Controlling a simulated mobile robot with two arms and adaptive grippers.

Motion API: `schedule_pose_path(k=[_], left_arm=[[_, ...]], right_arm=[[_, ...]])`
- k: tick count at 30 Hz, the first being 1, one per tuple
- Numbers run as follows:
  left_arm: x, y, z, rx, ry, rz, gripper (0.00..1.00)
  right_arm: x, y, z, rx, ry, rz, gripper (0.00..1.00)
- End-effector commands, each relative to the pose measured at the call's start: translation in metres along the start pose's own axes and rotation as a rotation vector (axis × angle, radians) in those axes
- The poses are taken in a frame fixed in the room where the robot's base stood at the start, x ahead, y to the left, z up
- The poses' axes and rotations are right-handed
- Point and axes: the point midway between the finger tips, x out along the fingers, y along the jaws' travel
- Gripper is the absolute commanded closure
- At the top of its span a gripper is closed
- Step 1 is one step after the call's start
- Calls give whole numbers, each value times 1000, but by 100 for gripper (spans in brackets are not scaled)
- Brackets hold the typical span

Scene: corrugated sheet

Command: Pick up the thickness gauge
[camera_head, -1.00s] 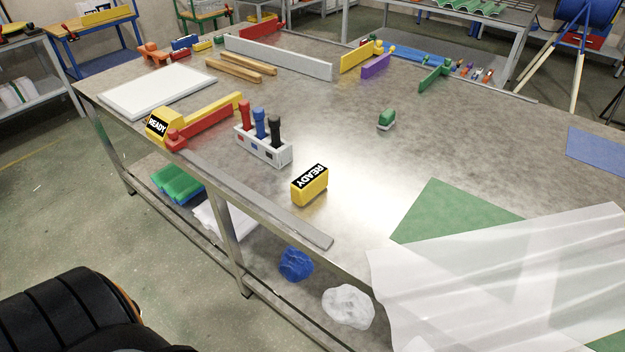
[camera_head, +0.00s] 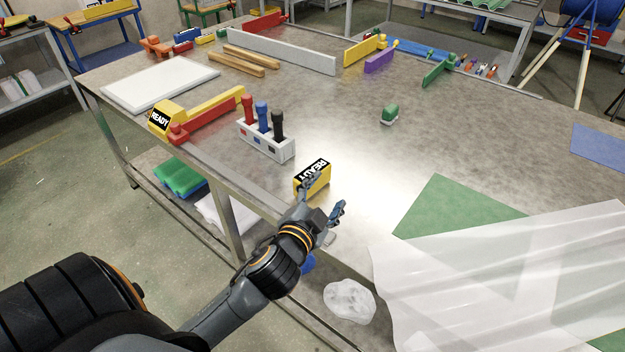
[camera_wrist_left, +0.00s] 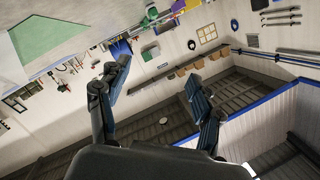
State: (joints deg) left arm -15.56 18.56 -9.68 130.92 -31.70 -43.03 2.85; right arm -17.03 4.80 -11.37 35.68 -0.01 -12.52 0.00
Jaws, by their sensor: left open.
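No label names the thickness gauge. A yellow block with a black READY face (camera_head: 312,178) stands near the table's front edge. A yellow and red long-jawed tool, also with a READY face (camera_head: 159,120), lies at the left edge; I cannot tell which is the gauge. My left gripper (camera_head: 325,198) is open and empty at the front edge, just in front of the yellow block and overlapping its lower right in the head view; contact cannot be told. In the left wrist view its fingers (camera_wrist_left: 158,70) are spread, with neither READY item between them. My right gripper is out of view.
A white holder (camera_head: 265,146) with red, blue and black handles stands left of the block. A small green item (camera_head: 390,114) sits behind it. A green sheet (camera_head: 440,210) and translucent film (camera_head: 510,270) cover the right front.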

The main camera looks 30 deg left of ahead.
Motion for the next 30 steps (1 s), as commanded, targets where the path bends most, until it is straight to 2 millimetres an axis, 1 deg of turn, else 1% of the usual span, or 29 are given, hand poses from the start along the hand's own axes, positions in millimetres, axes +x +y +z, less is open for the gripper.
schedule_pose_path(k=[1, 2, 3, 5, 6, 7, 8, 9, 10, 12, 14, 15, 17, 18, 20, 21, 22, 23, 24, 25, 26, 27, 30], left_arm=[[8, -10, -20, 52, 85, -36, 34], [11, -16, -33, 88, 141, -59, 34], [15, -23, -51, 140, 218, -88, 34], [18, -31, -80, 229, 344, -128, 34], [19, -35, -101, 300, 434, -153, 34], [18, -36, -117, 359, 507, -169, 34], [17, -35, -132, 426, 582, -183, 34], [14, -32, -152, 524, 685, -196, 34], [11, -28, -165, 604, 762, -200, 34], [6, -12, -186, 801, 926, -192, 34], [4, 4, -193, 981, 1048, -160, 34], [4, 16, -192, 1106, 1118, -127, 34], [8, 31, -182, 1298, 1200, -56, 34], [14, 38, -170, 1426, 1239, 5, 34], [26, 43, -144, 1619, 1271, 118, 34], [36, 41, -124, 1742, 1273, 206, 34], [43, 37, -108, 1829, 1264, 278, 34], [50, 30, -91, 1912, 1246, 353, 34], [59, 18, -69, 2009, 1211, 456, 34], [65, 8, -54, 2072, 1179, 532, 34], [70, -4, -38, 2128, 1141, 609, 34], [75, -20, -20, 2189, 1089, 705, 34], [82, -59, 16, 2287, 954, 909, 34]], right_arm=[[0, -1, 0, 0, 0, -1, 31], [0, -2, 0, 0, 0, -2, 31], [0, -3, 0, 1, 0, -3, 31], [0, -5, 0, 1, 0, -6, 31], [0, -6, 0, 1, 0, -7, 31], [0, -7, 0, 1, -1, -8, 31], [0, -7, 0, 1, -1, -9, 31], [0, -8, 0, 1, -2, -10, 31], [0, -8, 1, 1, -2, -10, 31], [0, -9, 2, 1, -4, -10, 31], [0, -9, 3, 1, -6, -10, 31], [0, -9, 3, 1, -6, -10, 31], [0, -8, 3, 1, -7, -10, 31], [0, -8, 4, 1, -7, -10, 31], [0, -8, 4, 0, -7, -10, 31], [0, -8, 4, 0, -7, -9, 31], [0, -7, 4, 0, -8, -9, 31], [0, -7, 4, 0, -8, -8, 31], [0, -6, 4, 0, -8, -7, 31], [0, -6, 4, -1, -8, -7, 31], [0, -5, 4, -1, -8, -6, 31], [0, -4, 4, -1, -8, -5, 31], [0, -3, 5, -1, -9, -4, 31]])
